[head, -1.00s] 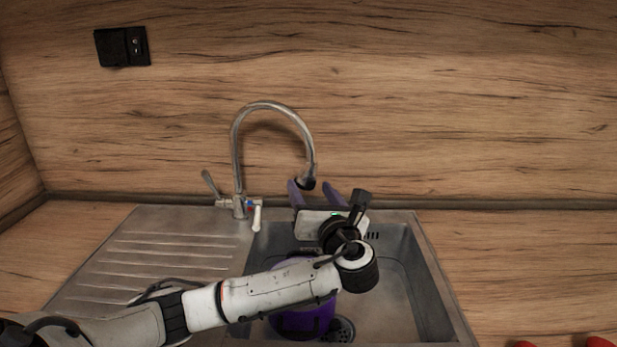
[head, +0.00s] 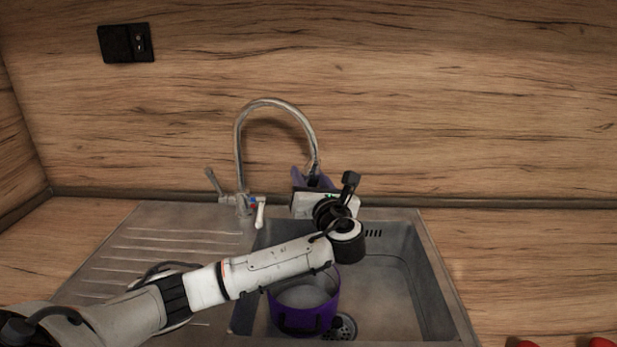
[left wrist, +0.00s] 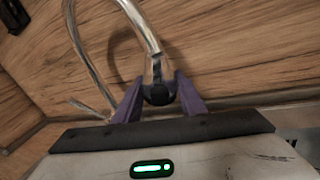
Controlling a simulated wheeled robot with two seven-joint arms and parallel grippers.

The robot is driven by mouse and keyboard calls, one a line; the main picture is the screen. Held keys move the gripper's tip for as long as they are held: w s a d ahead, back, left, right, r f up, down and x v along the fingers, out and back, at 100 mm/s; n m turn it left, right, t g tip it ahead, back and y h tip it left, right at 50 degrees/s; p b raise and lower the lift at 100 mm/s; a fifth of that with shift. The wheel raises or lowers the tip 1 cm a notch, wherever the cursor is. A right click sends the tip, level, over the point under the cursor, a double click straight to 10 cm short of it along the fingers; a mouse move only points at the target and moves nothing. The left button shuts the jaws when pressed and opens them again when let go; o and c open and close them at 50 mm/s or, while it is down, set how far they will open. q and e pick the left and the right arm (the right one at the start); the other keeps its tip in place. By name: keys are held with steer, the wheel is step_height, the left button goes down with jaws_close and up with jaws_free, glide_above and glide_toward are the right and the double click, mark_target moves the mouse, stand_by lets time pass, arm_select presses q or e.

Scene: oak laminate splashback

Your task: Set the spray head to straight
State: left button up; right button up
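The spray head (head: 314,171) is the dark end piece of the arched metal tap (head: 240,150), hanging over the back of the sink. It also shows in the left wrist view (left wrist: 159,93), where it sits between the purple fingers of my left gripper (left wrist: 158,84). The fingers press close on both its sides with no clear gap, so the gripper appears shut on it. In the head view my left gripper (head: 311,180) is at the tap's end, and its body hides part of the fingers. The head's spray setting cannot be made out. My right gripper is not in view.
A purple pot (head: 305,317) stands in the sink (head: 385,285) below my left arm, beside the drain (head: 343,325). The tap's lever handles (head: 259,214) are left of the gripper. A ribbed drainboard (head: 150,243) lies left. Red objects (head: 603,342) show at the bottom right.

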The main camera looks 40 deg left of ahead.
arm_select(q)
steer(key=p, duration=0.3)
steer(key=shift+w+d+r+n+h, duration=0.1)
steer(key=shift+d+r+n+h, duration=0.2)
steer(key=shift+n, duration=0.1)
steer(key=shift+w+d+f+n+g+h+p, duration=0.1)
steer(key=shift+d+f+n+g+h+p, duration=0.1)
steer(key=shift+n+g+h+p, duration=0.25)
steer(key=shift+w+d+f+n+h+b, duration=0.15)
steer(key=shift+d+f+n+h+b, duration=0.15)
steer(key=shift+n, duration=0.25)
steer(key=o, duration=1)
steer(key=shift+o, duration=0.2)
steer(key=v, duration=1)
steer(key=shift+b, duration=0.3)
